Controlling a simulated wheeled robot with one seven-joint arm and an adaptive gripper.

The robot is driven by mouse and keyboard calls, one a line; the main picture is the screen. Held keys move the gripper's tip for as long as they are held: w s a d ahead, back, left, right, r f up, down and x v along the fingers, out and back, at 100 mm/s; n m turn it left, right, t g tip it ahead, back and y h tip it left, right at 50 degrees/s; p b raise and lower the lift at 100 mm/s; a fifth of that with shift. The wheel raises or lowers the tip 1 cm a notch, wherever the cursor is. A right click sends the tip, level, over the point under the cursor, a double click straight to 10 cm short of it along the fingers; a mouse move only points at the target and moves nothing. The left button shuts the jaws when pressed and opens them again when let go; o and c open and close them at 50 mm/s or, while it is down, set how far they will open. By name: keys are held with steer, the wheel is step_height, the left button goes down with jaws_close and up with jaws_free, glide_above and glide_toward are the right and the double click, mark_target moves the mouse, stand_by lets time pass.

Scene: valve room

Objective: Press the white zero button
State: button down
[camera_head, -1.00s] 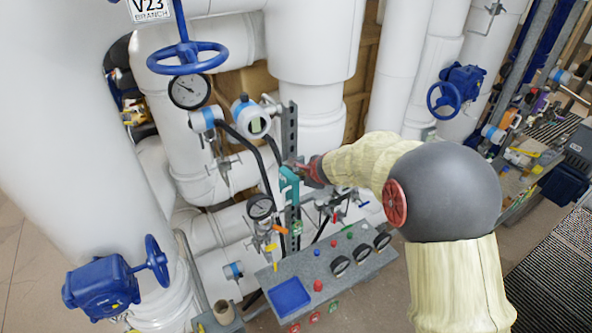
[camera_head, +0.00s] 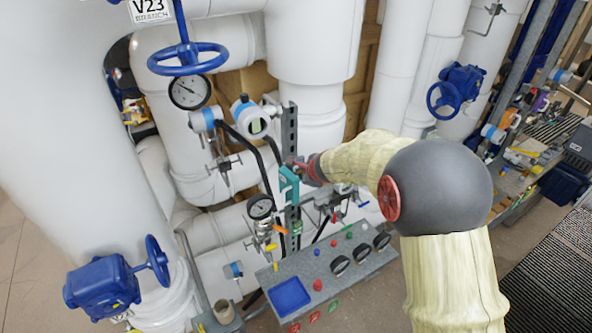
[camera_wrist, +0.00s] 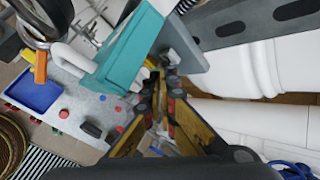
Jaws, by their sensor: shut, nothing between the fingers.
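A teal device (camera_head: 289,185) is mounted on an upright grey slotted strut (camera_head: 290,130). In the wrist view the teal device (camera_wrist: 130,50) fills the upper middle, in front of the strut (camera_wrist: 235,30). My gripper (camera_head: 297,167) is at the upper right of the device, very close to it. In the wrist view my gripper (camera_wrist: 160,74) is shut and empty, its tips beside the device's lower right edge. I cannot tell whether they touch it. I cannot make out a white zero button for certain; the device's front is partly hidden and small in the head view.
A grey panel (camera_head: 328,262) with coloured buttons, black gauges and a blue tray (camera_head: 289,297) stands below the device. A round gauge (camera_head: 260,207) and black hoses are close on its left. Large white pipes (camera_head: 312,50) stand behind. Blue handwheel valves stand left and right.

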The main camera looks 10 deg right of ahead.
steer(key=shift+w+a, duration=0.15)
steer(key=shift+w, duration=0.25)
stand_by(0.4)
stand_by(0.4)
steer(key=shift+s+d+b, duration=0.3)
steer(key=shift+s+b, duration=0.05)
steer(key=shift+s, duration=0.5)
steer(key=shift+s, duration=0.1)
steer(key=s, duration=0.1)
steer(key=s+d+b, duration=0.1)
steer(key=s, duration=0.1)
steer(key=s+b, duration=0.1)
steer(key=shift+s+d, duration=0.25)
steer(key=shift+s, duration=0.05)
stand_by(0.5)
